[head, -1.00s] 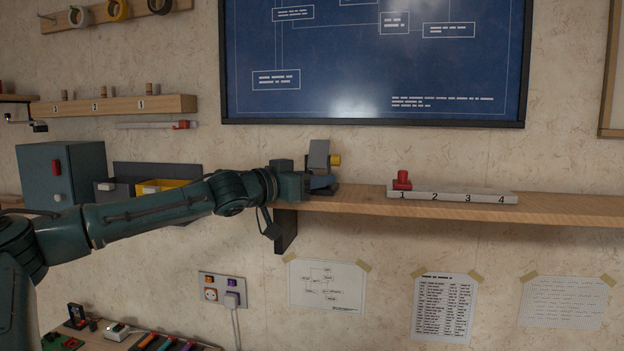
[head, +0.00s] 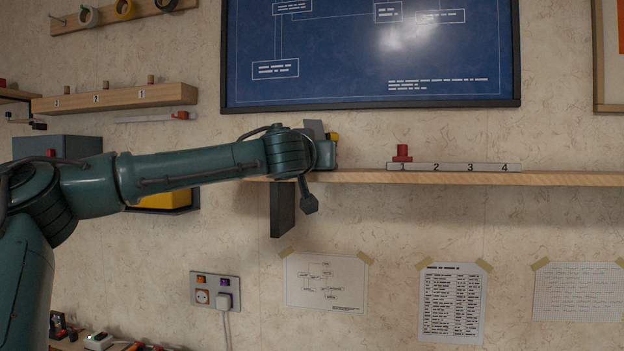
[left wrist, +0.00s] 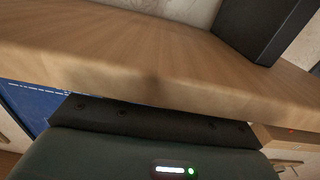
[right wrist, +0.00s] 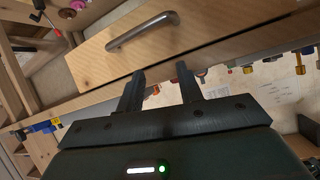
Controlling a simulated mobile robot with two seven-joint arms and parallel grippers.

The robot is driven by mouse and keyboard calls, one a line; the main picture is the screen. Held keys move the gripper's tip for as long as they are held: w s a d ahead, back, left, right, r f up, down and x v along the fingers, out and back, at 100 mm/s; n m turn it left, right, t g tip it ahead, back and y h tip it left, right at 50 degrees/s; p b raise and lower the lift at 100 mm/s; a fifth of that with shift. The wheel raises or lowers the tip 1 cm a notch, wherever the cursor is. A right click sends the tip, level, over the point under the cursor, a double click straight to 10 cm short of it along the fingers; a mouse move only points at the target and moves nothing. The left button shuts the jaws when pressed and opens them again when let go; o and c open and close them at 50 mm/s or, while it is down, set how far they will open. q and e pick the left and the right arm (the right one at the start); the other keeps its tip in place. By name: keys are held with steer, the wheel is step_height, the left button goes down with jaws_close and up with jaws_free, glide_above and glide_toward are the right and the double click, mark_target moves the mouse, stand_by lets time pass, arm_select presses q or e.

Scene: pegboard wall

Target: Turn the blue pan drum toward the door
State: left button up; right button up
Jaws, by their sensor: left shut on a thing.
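On the left end of the wooden shelf stands a small device with a grey plate (head: 314,128) and a yellow knob (head: 334,138). Its blue pan drum is hidden behind my left gripper (head: 325,155) in the head view. My left gripper is at the device's base, shut on what appears to be the drum. The left wrist view shows the gripper's dark body against the shelf board, with its fingertips out of sight. My right gripper (right wrist: 160,72) is open and empty, in front of a wooden drawer. No door is clearly recognisable.
The wooden shelf (head: 560,179) runs right from the device, with a dark bracket (head: 283,208) below. A numbered strip (head: 452,167) with a red peg (head: 402,153) lies on it. A blue board (head: 370,50) hangs above. A drawer handle (right wrist: 142,31) is near my right gripper.

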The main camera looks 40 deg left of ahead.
arm_select(q)
steer(key=n+g+y, duration=0.1)
steer(key=n+g+y+b, duration=0.1)
steer(key=y, duration=0.1)
steer(key=shift+w+d+f+n, duration=0.15)
steer(key=shift+w+d+n, duration=0.05)
steer(key=shift+d+n, duration=0.1)
steer(key=shift+n+g+y+b, duration=0.6)
steer(key=shift+n+g+y, duration=0.3)
steer(key=shift+g+y, duration=0.25)
steer(key=shift+w+n+g+y, duration=0.1)
steer(key=shift+n+g+y, duration=0.4)
steer(key=shift+g+y, duration=0.05)
arm_select(e)
steer(key=shift+d+f+t, duration=0.2)
steer(key=shift+f+t, duration=0.1)
steer(key=shift+t, duration=0.1)
steer(key=shift+s+f, duration=0.1)
steer(key=shift+s, duration=0.05)
arm_select(q)
steer(key=o, duration=0.9)
